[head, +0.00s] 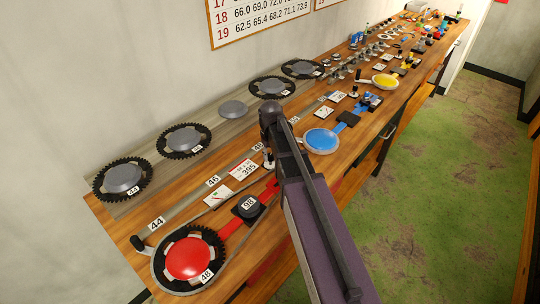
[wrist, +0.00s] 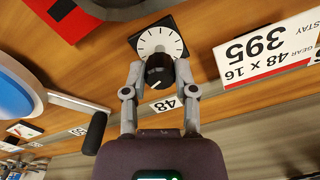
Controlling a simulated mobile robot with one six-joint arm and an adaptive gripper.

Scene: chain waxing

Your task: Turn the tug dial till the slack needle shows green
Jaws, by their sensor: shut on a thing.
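The tug dial in the wrist view has a white face with dark ticks (wrist: 160,40) on a black square plate. Its black knob (wrist: 160,72) has a white pointer line, pointing toward the lower left of the picture. My gripper (wrist: 156,78) has a finger on each side of the knob and is shut on it. In the head view my gripper (head: 268,160) is low over the bench beside the 395 card, and the arm hides part of the dial. A small white gauge card (head: 217,196) lies near the red wheel; its needle and colour are too small to read.
A red chainwheel (head: 190,259) with a chain stands at the near end. A blue disc (head: 321,140) lies beyond my arm. A black-handled crank (wrist: 95,133) is left of my gripper in the wrist view. Black sprockets (head: 184,139) line the wall side.

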